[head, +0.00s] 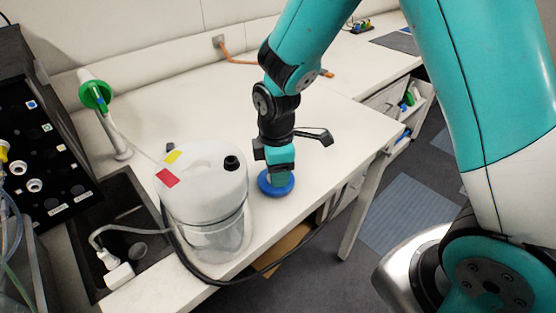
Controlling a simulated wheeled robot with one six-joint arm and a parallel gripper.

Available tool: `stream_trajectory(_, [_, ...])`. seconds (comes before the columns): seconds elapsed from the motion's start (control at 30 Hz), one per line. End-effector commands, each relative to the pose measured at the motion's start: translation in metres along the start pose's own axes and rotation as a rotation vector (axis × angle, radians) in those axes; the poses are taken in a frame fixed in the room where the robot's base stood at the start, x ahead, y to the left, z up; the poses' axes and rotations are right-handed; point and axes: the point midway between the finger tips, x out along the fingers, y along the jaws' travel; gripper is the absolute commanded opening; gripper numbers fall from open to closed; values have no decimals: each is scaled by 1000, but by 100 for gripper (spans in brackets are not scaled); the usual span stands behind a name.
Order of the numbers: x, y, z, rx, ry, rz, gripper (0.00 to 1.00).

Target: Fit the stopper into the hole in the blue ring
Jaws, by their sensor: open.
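The blue ring (275,192) lies flat on the white bench near its front edge, just right of the large jug. My gripper (279,178) points straight down over the ring, its jaws open. Its tips reach down to the ring and cover the ring's middle and its hole. I cannot tell whether the tips touch the ring. I cannot make out the stopper for certain; it may be hidden between or behind my fingers.
A translucent jug (205,210) with red and yellow labels and a black cap stands close left of my gripper. A dark hose (245,276) curves around its base. A sink (125,235) and a green-headed tap (95,95) lie further left. The bench behind is mostly clear.

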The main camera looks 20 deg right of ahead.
Motion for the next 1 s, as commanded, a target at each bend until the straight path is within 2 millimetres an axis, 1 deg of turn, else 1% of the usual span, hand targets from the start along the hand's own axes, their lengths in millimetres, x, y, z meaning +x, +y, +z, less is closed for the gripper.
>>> stream_trajectory(0.07, [-4, 1, 0, 0, 1, 2, 47])
stream_trajectory(0.17, [-17, 1, -1, 0, 3, 5, 47])
stream_trajectory(0.27, [-38, 2, -1, 0, 4, 7, 47])
stream_trajectory(0.6, [-125, 2, -1, 0, 4, 7, 47])
stream_trajectory(0.7, [-145, 2, 0, 0, 3, 5, 47])
stream_trajectory(0.83, [-163, 2, 0, 0, 2, 3, 47])
stream_trajectory(1.0, [-173, 1, 0, 0, 1, 1, 47])
